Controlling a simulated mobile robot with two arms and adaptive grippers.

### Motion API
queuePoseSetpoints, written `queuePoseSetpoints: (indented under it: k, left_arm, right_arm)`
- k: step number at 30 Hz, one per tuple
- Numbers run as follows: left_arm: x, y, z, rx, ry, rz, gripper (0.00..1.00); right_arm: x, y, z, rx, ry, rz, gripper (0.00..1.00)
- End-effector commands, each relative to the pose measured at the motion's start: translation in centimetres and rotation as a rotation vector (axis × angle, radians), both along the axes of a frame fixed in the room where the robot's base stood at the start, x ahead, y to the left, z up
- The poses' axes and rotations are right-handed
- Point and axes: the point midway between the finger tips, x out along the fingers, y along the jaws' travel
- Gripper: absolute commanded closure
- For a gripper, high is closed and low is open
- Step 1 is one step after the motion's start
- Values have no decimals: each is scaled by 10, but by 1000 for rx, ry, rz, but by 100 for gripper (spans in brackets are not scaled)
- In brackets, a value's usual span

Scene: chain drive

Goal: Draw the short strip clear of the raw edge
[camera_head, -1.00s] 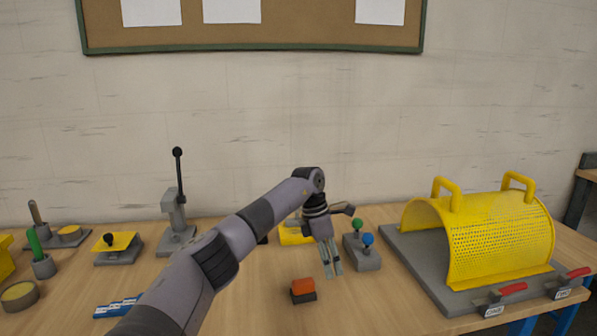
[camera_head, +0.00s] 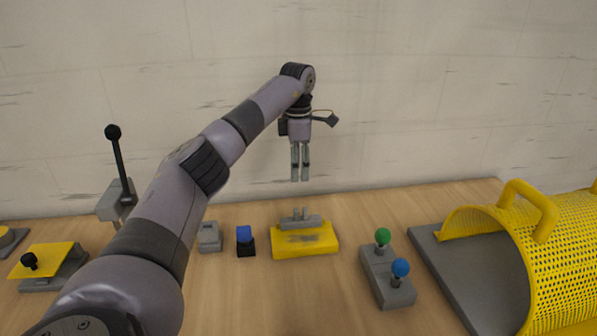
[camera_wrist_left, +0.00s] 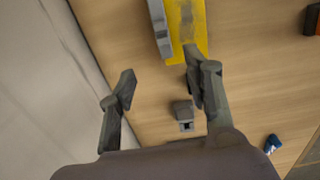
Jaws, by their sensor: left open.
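I cannot make out a short strip or a raw edge for certain in either view. A yellow block (camera_head: 290,252) with a grey bar-like piece (camera_head: 300,222) on top stands near the back of the table. Both also show at the top of the left wrist view, the yellow block (camera_wrist_left: 199,38) and the grey piece (camera_wrist_left: 159,28). My left gripper (camera_head: 300,178) points down, open and empty, above the yellow block with a clear gap. In the left wrist view its fingers (camera_wrist_left: 160,85) are spread apart. My right gripper is not in view.
A small grey block (camera_head: 209,238) and a blue-topped block (camera_head: 245,240) stand left of the yellow block. A base with green and blue knobs (camera_head: 380,275) and a perforated yellow guard (camera_head: 565,240) stand right. A lever press (camera_head: 118,185) stands left. The wall is close behind.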

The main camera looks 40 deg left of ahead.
Motion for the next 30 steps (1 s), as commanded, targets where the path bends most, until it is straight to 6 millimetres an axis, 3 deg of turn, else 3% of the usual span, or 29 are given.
queuePoseSetpoints:
  k: [6,24,30]
  left_arm:
    - [-1,0,-30,0,5,1,54]
    - [-1,-1,-145,0,3,0,54]
    - [-1,-1,-166,-1,2,1,54]
  right_arm:
    - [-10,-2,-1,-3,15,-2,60]
    - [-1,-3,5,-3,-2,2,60]
    - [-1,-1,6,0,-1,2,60]
